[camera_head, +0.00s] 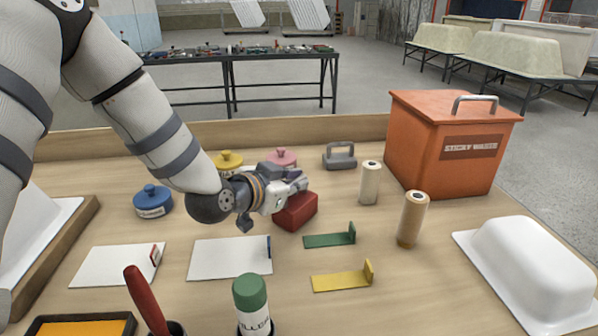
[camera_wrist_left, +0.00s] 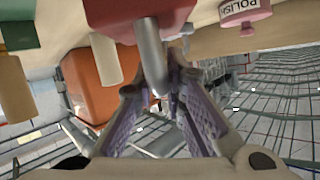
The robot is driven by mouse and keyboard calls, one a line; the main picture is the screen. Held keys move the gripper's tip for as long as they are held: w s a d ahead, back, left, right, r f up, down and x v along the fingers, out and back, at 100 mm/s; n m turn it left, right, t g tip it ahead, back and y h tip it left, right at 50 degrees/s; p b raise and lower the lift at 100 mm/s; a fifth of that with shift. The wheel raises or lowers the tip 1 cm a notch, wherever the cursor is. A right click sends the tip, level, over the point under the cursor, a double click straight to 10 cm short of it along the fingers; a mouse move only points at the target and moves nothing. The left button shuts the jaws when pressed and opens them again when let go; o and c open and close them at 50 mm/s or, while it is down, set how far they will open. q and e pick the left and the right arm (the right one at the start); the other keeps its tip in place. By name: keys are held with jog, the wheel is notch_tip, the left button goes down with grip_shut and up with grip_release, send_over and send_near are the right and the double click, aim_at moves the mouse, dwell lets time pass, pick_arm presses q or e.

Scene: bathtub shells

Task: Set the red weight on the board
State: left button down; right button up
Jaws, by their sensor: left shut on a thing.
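The red weight (camera_head: 296,213) is a red block on the wooden table in the head view. My left gripper (camera_head: 298,182) is at its top and hides its handle there. In the left wrist view the red weight (camera_wrist_left: 135,16) shows at the top, and its grey bar handle reaches between the fingers of my left gripper (camera_wrist_left: 172,88), which is shut on it. I cannot tell if the block touches the table. Two flat white boards lie at left: one with a red tab (camera_head: 112,266), one with a dark blue tab (camera_head: 228,259). My right gripper is out of view.
A grey weight (camera_head: 339,160) and two rollers (camera_head: 370,182) (camera_head: 412,218) stand behind and right. Green (camera_head: 325,241) and yellow (camera_head: 338,282) brackets lie in front. An orange bin (camera_head: 425,160), white tub shell (camera_head: 530,270), pots and a green-capped bottle (camera_head: 252,300) surround them.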

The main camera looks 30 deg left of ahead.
pick_arm(q)
jog(key=shift+s+r, duration=0.3)
jog(key=shift+r, duration=0.05)
jog(key=c, duration=2.1)
grip_release()
jog(key=shift+f, duration=0.25)
jog(key=o, duration=0.4)
jog(key=shift+w, duration=0.1)
jog(key=shift+o, duration=0.2)
